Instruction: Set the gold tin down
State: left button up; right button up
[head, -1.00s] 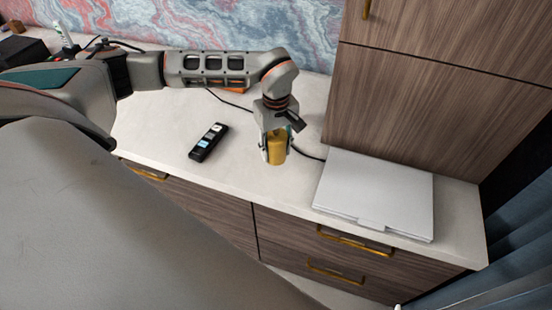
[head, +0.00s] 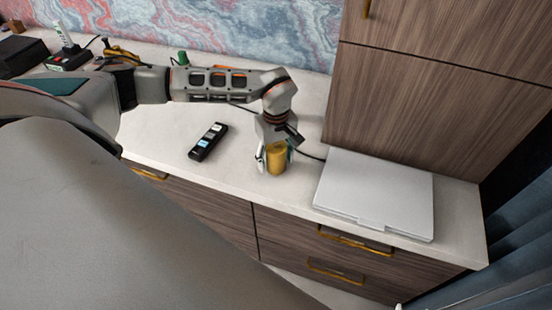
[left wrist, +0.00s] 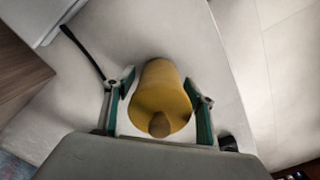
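The gold tin (head: 277,158) is a small yellow-gold cylinder on the pale desktop, left of the laptop. It appears upright and resting on the surface. My left gripper (head: 275,156) points down over it, one finger on each side. In the left wrist view the tin (left wrist: 162,92) shows its round end with a small brown knob, between the green-padded fingers (left wrist: 162,100). Narrow gaps show between the pads and the tin, so the gripper looks open around it. My right gripper is not in view.
A closed silver laptop (head: 374,194) lies to the right, and a black remote-like device (head: 208,142) to the left. A dark cable (head: 311,156) runs behind the tin. A wooden cabinet (head: 440,110) rises at the back right. The desk's front edge is close to the tin.

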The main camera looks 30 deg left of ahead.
pick_arm(q)
jog(key=shift+r, duration=0.1)
jog(key=shift+r, duration=0.3)
notch_tip(320, 180, up, 12)
jog(key=shift+f, duration=0.25)
jog(key=shift+s, duration=0.1)
dwell(0.5)
